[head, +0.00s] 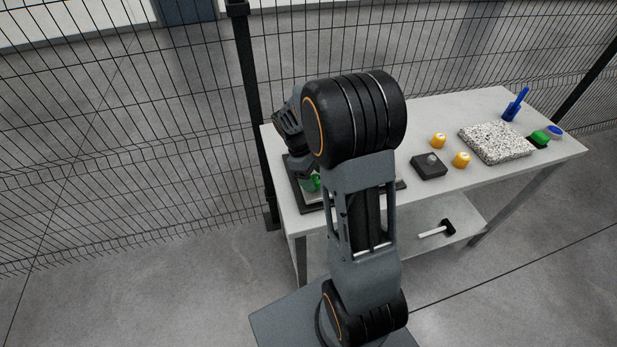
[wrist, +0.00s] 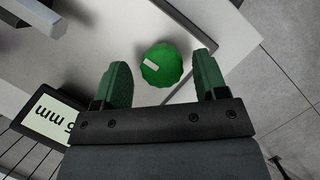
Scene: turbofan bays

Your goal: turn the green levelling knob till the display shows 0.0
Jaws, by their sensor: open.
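The green levelling knob (wrist: 165,68) has a scalloped edge and a white mark on its top, in the wrist view. My gripper (wrist: 162,60) is open, its two green fingers on the left and right of the knob, with a gap on each side. Whether the fingers are down at the knob's height I cannot tell. The display (wrist: 57,115) at the lower left appears upside down; "5 mm" is legible, and the digits before it are hidden by the gripper. In the head view my arm hides most of this spot; a bit of green shows there.
The bench (head: 440,110) also holds a dark box (head: 429,167), two yellow pieces (head: 461,159), a speckled slab (head: 497,143), a blue tool (head: 515,104) and a green item (head: 540,138). A hammer (head: 437,230) lies on the lower shelf. A mesh fence (head: 150,120) stands behind.

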